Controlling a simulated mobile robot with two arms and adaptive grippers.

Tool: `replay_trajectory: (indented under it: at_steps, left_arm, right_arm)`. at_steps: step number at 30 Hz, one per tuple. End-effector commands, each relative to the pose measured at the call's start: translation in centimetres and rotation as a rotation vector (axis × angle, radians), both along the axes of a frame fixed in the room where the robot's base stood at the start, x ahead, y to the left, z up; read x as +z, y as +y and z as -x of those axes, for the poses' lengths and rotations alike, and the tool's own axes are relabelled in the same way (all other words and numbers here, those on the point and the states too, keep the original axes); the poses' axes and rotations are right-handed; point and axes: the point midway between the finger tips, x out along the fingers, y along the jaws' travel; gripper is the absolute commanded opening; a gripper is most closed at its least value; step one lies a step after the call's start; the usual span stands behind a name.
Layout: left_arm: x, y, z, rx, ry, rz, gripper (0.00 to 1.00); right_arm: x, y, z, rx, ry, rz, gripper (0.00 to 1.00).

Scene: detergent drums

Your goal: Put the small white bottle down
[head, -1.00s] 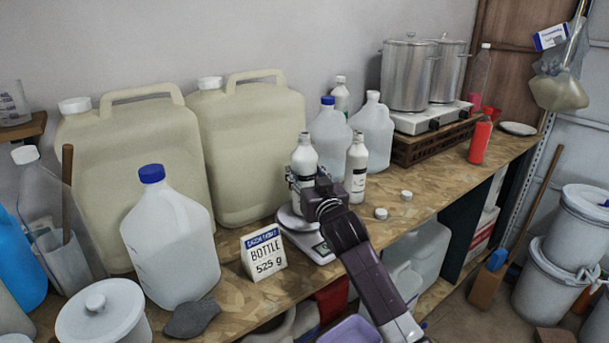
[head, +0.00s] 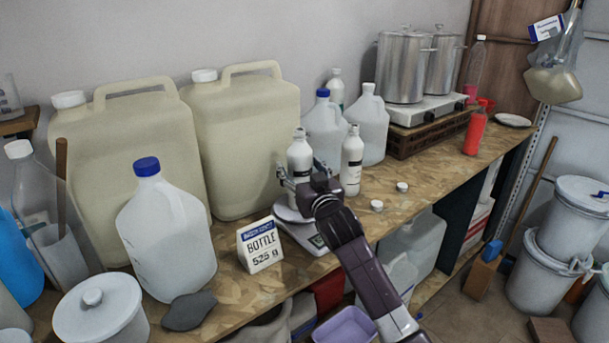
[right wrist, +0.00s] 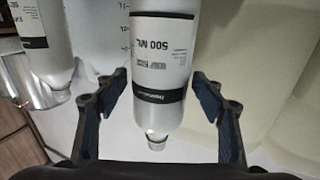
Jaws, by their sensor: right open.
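The small white bottle (head: 300,153) stands upright over the plate of a small scale (head: 289,214) on the bench. The arm partly hides its base. My right gripper (head: 302,172) is around it with the fingers spread. In the right wrist view the bottle (right wrist: 163,60) appears upside down, labelled "500 ML", between the open fingers (right wrist: 158,88) with a gap on each side. A second white bottle (head: 352,160) stands just to its right. My left gripper is out of view.
A "BOTTLE 525 g" sign (head: 259,245) stands left of the scale. Large jerrycans (head: 243,145) and clear jugs (head: 374,125) stand behind. Two white caps (head: 377,206) lie to the right. The bench is clear further right, before the red bottle (head: 474,131).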

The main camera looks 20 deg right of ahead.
Motion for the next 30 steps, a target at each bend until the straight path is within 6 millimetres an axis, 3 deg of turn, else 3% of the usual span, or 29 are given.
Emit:
replay_trajectory:
  at_steps: [5,18,24,30]
  left_arm:
    - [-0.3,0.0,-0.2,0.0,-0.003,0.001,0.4]
    - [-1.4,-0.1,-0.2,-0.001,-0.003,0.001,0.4]
    - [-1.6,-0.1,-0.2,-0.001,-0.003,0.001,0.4]
    - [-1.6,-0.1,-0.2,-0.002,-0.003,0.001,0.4]
  right_arm:
    - [-0.1,0.0,1.9,0.001,-0.002,0.0,0.63]
    - [-0.2,0.0,9.8,0.001,0.0,0.0,0.63]
    - [0.0,0.0,11.6,0.001,-0.001,0.0,0.63]
    - [0.0,0.0,12.0,0.0,0.0,0.0,0.63]
